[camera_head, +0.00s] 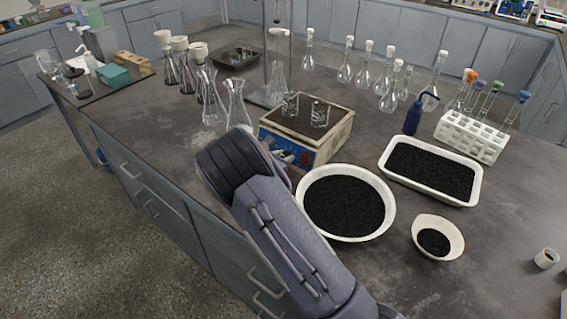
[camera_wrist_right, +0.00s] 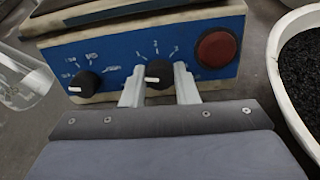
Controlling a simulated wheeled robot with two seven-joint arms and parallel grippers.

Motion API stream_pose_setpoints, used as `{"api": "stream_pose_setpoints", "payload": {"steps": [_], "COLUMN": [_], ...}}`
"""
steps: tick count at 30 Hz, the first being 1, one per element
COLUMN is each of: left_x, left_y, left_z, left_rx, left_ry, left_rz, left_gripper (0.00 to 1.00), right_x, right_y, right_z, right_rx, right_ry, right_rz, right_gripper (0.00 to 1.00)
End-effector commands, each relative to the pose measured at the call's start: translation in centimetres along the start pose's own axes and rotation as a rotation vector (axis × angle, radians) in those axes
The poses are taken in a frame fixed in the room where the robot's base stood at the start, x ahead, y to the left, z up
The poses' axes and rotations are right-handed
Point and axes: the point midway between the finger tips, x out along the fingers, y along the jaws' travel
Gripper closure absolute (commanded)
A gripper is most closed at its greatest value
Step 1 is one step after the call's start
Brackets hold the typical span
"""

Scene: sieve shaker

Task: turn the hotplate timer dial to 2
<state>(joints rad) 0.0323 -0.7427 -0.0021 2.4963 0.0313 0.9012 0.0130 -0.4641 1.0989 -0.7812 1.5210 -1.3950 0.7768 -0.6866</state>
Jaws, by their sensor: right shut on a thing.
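The hotplate (camera_head: 335,135) stands on the bench with glass beakers on its top. Its blue front panel (camera_wrist_right: 110,58) fills much of the right wrist view. A black dial (camera_wrist_right: 159,74) with a white pointer sits mid-panel under a numbered scale; the pointer faces left. My right gripper (camera_wrist_right: 159,88) is shut on this dial, one pale finger on each side. A second black dial (camera_wrist_right: 84,83) is to its left, and a round red button (camera_wrist_right: 216,48) to its right. In the head view my right gripper (camera_head: 291,157) is at the panel, partly hidden by my arm. My left gripper is out of view.
A round bowl of black grains (camera_head: 390,205) stands close to the right of my right arm. A tray of black grains (camera_head: 477,190) and a smaller bowl (camera_head: 458,240) are farther right. Glass flasks (camera_head: 238,112) stand left of the hotplate.

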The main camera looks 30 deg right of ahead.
Motion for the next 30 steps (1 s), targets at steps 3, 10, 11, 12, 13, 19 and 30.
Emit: {"api": "stream_pose_setpoints", "payload": {"steps": [3,10,11,12,13,19,30], "left_x": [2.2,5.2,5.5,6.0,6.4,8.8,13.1], "left_y": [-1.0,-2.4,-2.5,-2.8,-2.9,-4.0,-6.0], "left_z": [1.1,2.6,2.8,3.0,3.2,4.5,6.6], "left_rx": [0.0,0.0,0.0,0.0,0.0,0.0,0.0], "left_ry": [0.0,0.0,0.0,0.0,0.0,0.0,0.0], "left_rz": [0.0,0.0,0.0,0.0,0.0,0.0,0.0], "left_gripper": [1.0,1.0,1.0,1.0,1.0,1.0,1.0], "right_x": [0.2,0.2,0.2,0.2,0.2,0.2,0.2], "right_y": [0.0,0.0,0.0,0.0,0.0,0.0,0.0], "right_z": [-0.7,-0.7,-0.7,-0.8,-0.7,-0.7,-0.7], "right_rx": [0.111,0.331,0.359,0.397,0.426,0.616,0.963], "right_ry": [-0.004,-0.011,-0.012,-0.014,-0.015,-0.021,-0.032], "right_rz": [0.004,0.005,0.005,0.005,0.005,0.006,0.006], "right_gripper": [0.96,0.96,0.96,0.96,0.96,0.96,0.96]}}
